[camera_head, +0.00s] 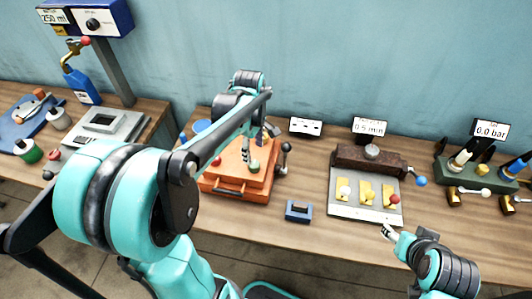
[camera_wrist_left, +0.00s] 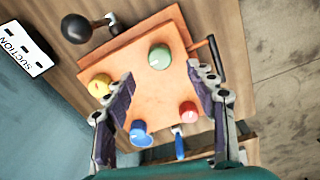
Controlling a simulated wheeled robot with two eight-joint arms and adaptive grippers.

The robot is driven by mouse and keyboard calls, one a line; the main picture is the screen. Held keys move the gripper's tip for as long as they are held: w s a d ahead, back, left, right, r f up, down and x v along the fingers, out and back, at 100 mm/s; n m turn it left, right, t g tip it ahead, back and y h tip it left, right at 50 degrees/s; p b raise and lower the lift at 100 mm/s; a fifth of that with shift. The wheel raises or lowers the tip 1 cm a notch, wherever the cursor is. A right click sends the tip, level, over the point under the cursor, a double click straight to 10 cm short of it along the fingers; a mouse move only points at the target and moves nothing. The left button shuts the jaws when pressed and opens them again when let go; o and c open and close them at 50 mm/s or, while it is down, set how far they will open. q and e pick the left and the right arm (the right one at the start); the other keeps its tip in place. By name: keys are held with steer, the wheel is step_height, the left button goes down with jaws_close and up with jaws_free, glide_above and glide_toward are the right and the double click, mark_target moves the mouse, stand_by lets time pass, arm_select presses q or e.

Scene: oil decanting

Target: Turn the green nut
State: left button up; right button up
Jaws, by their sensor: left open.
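The green nut (camera_wrist_left: 159,57) sits on an orange board (camera_wrist_left: 140,46) in the left wrist view, with yellow (camera_wrist_left: 100,86), red (camera_wrist_left: 188,110) and blue (camera_wrist_left: 140,133) nuts on the same board. My left gripper (camera_wrist_left: 161,72) is open and empty, its fingertips on either side of the line to the green nut. I cannot tell how far above the nut they are. In the head view the green nut (camera_head: 254,166) shows just below the left gripper, and my arm hides part of the board. My right gripper (camera_head: 388,231) hangs at the table's front edge, its jaw opening unclear.
A lever with a black knob (camera_wrist_left: 76,29) stands beside the board, near the suction sign (camera_wrist_left: 24,50). A blue block (camera_head: 298,210) lies right of the board. A panel with yellow plates (camera_head: 366,214) stands further right. The table between them is clear.

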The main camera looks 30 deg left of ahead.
mark_target(254, 164)
arm_select(q)
steer(key=shift+w+a+f+n, duration=0.1)
steer(key=shift+w+f+n, duration=0.05)
steer(key=shift+w+n, duration=0.15)
step_height(254, 164, down, 7)
steer(key=shift+s+r+b, duration=0.1)
steer(key=shift+b, duration=0.95)
steer(key=shift+s+f, duration=0.1)
steer(key=shift+f, duration=0.3)
steer(key=c, duration=1.2)
